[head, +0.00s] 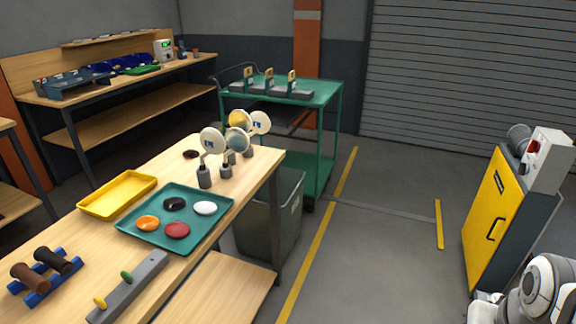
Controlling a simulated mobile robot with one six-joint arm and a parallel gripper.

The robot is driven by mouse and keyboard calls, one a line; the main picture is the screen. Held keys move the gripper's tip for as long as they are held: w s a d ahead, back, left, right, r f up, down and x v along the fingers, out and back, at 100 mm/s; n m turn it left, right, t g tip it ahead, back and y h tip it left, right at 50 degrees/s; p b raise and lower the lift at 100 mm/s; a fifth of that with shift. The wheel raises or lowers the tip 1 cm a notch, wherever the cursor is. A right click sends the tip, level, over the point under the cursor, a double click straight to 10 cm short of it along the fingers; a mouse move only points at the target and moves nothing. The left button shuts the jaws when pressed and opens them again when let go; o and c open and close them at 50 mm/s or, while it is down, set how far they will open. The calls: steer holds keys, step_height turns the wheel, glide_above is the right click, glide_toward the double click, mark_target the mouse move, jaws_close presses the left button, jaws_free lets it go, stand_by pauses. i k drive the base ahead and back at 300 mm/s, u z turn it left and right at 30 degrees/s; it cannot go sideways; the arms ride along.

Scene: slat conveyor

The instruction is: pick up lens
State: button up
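No single thing is marked as the lens; several round discs could be it. A teal tray (126,228) on the wooden workbench holds a black disc (174,204), a white disc (205,208), an orange disc (148,223) and a dark red disc (177,230), lying flat and apart. Behind the tray, several upright round discs stand on grey bases, among them a pale one (212,141), a bluish glassy one (237,141) and a yellowish one (239,119). They partly overlap. White rounded links of my arm show at the lower right; my gripper is not visible.
A yellow tray (118,194), a blue rack (38,290) with dark rollers and a grey bar (128,290) share the workbench (105,262). A grey bin (270,222) and green cart (322,92) stand beyond. A yellow cabinet (490,215) stands right; the floor between is clear.

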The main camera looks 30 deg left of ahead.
mark_target(203, 208)
steer(key=u, duration=0.6)
steer(key=i, duration=1.15)
steer(key=u, duration=1.15)
steer(key=i, duration=0.45)
steer(key=u, duration=0.2)
steer(key=k, duration=0.6)
steer(key=u, duration=0.15)
steer(key=i, duration=0.6)
steer(key=z, duration=0.1)
